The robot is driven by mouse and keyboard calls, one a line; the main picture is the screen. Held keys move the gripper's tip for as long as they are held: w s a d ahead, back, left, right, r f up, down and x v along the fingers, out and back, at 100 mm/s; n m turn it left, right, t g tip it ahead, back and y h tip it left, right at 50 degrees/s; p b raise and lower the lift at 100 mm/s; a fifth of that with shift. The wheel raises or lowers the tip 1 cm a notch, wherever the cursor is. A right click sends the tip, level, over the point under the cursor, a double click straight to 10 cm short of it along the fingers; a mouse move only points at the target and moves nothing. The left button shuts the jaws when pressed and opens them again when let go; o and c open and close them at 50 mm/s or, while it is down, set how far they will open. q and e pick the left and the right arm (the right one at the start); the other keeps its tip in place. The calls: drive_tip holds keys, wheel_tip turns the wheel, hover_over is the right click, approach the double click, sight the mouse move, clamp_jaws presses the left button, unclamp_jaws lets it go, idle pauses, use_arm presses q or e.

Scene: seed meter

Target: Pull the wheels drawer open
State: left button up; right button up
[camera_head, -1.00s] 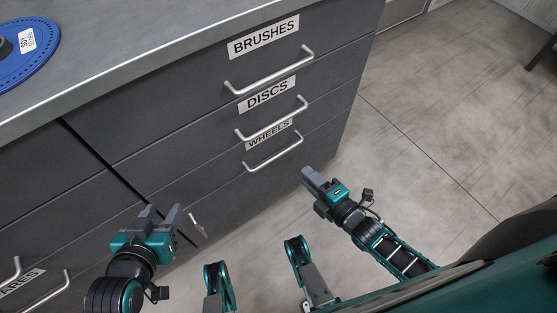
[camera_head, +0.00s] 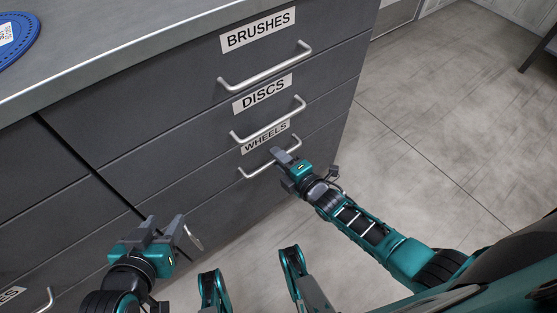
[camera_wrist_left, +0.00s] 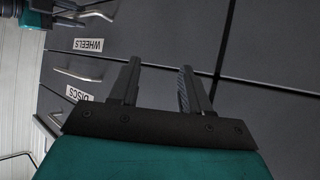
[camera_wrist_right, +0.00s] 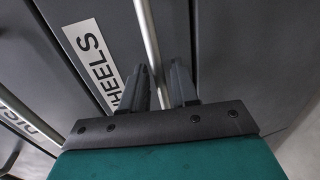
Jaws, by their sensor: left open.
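The wheels drawer (camera_head: 205,200) is the lower labelled drawer of the dark grey cabinet and sits shut, flush with its neighbours. Its silver bar handle (camera_head: 250,173) is below the WHEELS label (camera_head: 265,138). My right gripper (camera_head: 283,156) is at the right part of this handle. In the right wrist view the handle bar (camera_wrist_right: 148,35) runs down between the fingers of the right gripper (camera_wrist_right: 164,80), which are apart. My left gripper (camera_head: 165,226) is open and empty, low in front of the cabinet. It also shows in the left wrist view (camera_wrist_left: 158,80).
The DISCS drawer handle (camera_head: 268,124) and BRUSHES drawer handle (camera_head: 265,70) stick out just above. Another column of drawers (camera_head: 40,190) is to the left. The floor (camera_head: 430,150) to the right is clear.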

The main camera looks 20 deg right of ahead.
drive_tip(key=shift+w+a, duration=0.15)
drive_tip(key=shift+w, duration=0.2)
drive_tip(key=shift+c, duration=0.3)
clamp_jaws()
